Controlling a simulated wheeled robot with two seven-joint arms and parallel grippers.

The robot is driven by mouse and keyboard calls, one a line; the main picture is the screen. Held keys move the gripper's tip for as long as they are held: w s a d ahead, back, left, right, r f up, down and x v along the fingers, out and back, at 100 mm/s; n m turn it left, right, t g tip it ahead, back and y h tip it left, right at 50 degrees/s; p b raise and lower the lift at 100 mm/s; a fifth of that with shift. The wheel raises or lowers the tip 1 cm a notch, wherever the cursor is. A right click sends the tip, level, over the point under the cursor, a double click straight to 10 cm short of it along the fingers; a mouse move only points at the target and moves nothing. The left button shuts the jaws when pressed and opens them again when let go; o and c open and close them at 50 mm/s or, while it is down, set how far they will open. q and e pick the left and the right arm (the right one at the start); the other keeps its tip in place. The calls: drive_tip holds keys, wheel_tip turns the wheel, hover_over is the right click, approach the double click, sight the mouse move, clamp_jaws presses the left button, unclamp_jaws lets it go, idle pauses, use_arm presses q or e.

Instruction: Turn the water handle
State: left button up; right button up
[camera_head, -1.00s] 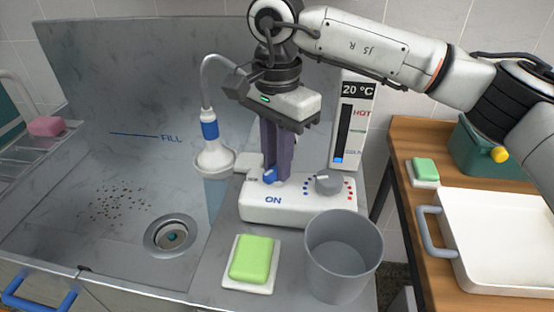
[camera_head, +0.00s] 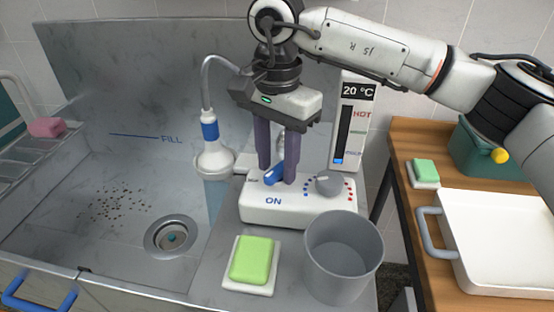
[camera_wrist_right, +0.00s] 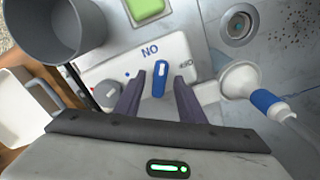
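The white control box (camera_head: 300,211) stands on the sink's right ledge and is marked "ON". The blue water handle (camera_head: 273,176) sits on its top at the left. It also shows in the wrist view (camera_wrist_right: 159,80), lengthwise between my fingers. My right gripper (camera_head: 277,181) points down over the handle and is open. In the wrist view my right gripper (camera_wrist_right: 162,78) has one finger on each side of the handle, with a gap on both sides. My left gripper is out of view.
A grey knob (camera_head: 329,184) is on the box, right of the handle. A shower head (camera_head: 213,160) hangs at the left. A green soap (camera_head: 252,260) and a grey cup (camera_head: 343,258) stand in front. The thermometer panel (camera_head: 350,120) reads 20 °C.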

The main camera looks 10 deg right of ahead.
sight(277, 168)
wheel_tip(277, 168, up, 10)
drive_tip(key=shift+r, duration=0.15)
idle(0.5)
idle(1.2)
